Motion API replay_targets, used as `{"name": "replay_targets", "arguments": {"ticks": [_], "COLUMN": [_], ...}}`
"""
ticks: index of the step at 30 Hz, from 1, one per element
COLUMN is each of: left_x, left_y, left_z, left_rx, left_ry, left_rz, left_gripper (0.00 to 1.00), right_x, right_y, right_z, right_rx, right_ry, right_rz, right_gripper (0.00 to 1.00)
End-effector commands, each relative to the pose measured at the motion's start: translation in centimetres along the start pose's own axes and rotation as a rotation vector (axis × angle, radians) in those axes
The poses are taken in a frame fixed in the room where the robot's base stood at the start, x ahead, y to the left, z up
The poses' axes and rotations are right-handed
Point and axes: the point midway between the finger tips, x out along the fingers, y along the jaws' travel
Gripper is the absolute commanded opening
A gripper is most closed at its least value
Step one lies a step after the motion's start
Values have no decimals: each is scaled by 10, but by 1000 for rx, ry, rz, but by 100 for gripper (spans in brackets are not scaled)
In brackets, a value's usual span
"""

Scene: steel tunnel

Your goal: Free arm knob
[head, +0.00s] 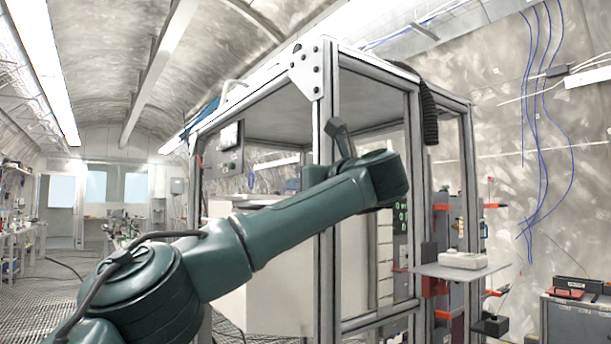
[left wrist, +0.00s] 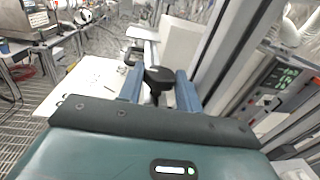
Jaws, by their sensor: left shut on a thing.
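In the left wrist view a black knob (left wrist: 158,75) sits between the two blue fingers of my left gripper (left wrist: 159,90). The fingers are shut on the knob, one on each side. A pale bar stretches away behind it. In the head view my green left arm (head: 300,210) reaches from the lower left to the front post of the metal frame. The fingertips and the knob cannot be made out clearly there, as my wrist is in the way. My right gripper is in neither view.
The metal frame's upright post (head: 327,200) stands close to my left wrist. A panel with green digits (left wrist: 285,76) is on the right in the wrist view. A small shelf (head: 455,271) juts out at right. A grated walkway lies at left.

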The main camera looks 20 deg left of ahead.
Motion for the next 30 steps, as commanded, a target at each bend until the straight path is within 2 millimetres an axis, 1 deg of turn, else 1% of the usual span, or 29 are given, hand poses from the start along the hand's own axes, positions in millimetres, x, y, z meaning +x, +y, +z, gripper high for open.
{"name": "replay_targets", "arguments": {"ticks": [1,3,5,8,10,15,25,26,30], "left_x": [0,0,0,1,1,1,1,1,1], "left_y": [-1,-1,-2,-2,-2,-2,-2,-2,-2], "left_z": [3,2,1,0,-1,-2,-3,-3,-3], "left_rx": [2,1,1,1,2,1,2,2,2], "left_ry": [4,6,6,6,6,7,8,8,6], "left_rz": [27,59,81,108,120,135,135,135,134], "left_gripper": [12,12,12,12,12,12,12,37,48], "right_x": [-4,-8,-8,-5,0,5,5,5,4], "right_y": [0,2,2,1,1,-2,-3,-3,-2], "right_z": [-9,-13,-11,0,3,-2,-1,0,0], "right_rx": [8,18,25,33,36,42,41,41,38], "right_ry": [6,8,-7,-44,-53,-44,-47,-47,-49], "right_rz": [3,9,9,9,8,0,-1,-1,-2], "right_gripper": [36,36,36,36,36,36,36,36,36]}}
